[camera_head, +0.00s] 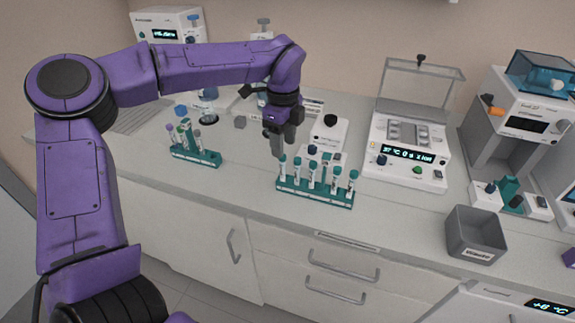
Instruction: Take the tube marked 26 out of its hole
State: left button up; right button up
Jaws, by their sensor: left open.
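A teal rack (315,199) stands near the front edge of the counter and holds a row of several upright tubes with teal caps. The labels on these tubes are too small to read, so I cannot tell which one is marked 26. The leftmost tube (283,168) is closest to my left gripper. My left gripper (281,150) is open and points down above the left end of the rack. Its fingers appear just over or behind the leftmost tube, and I see nothing held in them. My right gripper is not in view.
A second teal rack (196,155) with a few tubes stands to the left. A device with a lit display (407,152) is right of the tube rack. A grey waste bin (474,236) stands at the right front. The counter between the two racks is clear.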

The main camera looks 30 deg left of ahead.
aim_at(283, 160)
pick_arm(q)
notch_tip(283, 160, down, 6)
jog(key=shift+a+f+p, duration=0.15)
jog(key=shift+p, duration=1)
jog(key=shift+s+f, duration=0.1)
jog(key=shift+f, duration=0.25)
jog(key=c, duration=0.9)
